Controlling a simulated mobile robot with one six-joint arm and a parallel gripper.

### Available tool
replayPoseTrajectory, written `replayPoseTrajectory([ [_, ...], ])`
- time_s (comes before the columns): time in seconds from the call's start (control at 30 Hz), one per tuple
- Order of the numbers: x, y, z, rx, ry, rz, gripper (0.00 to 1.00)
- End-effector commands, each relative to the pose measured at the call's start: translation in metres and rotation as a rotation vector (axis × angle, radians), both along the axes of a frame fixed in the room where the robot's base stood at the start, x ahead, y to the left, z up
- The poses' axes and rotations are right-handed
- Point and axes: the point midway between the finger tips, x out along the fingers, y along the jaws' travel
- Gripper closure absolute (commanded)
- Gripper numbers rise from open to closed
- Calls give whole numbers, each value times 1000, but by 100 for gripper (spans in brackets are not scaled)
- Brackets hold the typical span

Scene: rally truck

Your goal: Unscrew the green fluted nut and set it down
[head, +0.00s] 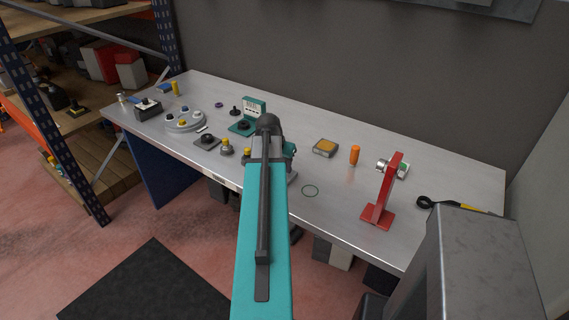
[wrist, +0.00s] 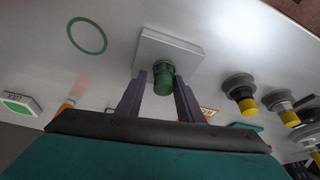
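The green fluted nut (wrist: 163,78) sits on a pale square plate (wrist: 178,48) in the wrist view. Its threads and the post under it are hidden. My gripper (wrist: 161,80) has its two purple-grey fingers apart, one on each side of the nut. A narrow gap shows between the left finger and the nut; whether the right finger touches it I cannot tell. In the head view my teal arm covers the nut and most of the gripper.
Several knobs and a round grey base (head: 184,122) stand at left. The green ring's inside is clear.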

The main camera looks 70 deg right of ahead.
Motion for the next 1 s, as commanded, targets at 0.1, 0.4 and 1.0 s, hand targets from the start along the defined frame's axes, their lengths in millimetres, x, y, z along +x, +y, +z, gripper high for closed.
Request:
replayPoseTrajectory([
  [0.1,0,0,0,0,2,-31,67],
  [0.4,0,0,0,0,1,-143,67],
  [1.0,0,-1,0,0,1,-264,67],
])
